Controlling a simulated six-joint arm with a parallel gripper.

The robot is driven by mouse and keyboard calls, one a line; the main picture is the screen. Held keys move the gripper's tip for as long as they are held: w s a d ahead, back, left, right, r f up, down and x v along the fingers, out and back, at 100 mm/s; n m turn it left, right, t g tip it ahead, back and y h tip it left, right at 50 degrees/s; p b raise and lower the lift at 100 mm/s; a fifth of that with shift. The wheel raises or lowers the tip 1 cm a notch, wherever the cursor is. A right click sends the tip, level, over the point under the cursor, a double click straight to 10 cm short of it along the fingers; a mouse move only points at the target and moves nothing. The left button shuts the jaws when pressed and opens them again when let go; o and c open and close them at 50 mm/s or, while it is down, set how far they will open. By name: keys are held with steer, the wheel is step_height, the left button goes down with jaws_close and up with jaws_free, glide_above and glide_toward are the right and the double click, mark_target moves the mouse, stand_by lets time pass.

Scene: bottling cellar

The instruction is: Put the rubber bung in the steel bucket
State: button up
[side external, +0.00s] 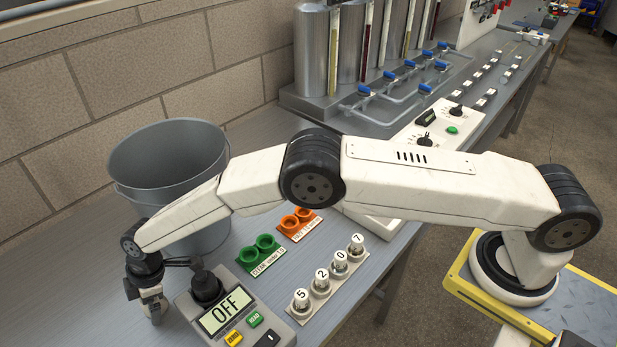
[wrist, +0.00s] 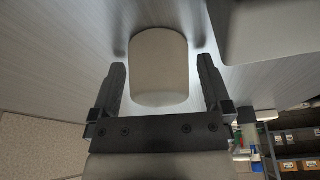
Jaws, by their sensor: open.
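The rubber bung (wrist: 159,65) is a pale beige, slightly tapered cylinder on the grey bench top. In the wrist view it sits between the tips of my gripper (wrist: 162,72), with a finger on each side and a gap visible at both. The jaws are open. In the side view my gripper (side external: 150,300) is low over the bench, in front of the bucket and left of the meter; I cannot clearly pick out the bung there. The steel bucket (side external: 160,155) is grey, upright and open-topped, standing against the wall behind my forearm, which hides part of its right side.
A meter reading OFF (side external: 228,312) stands close right of my gripper. Steel cylinders with blue-valved pipes (side external: 400,85) stand at the back.

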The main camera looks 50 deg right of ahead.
steer(key=c, duration=1.3)
steer(key=shift+r, duration=0.1)
steer(key=shift+r, duration=4.9)
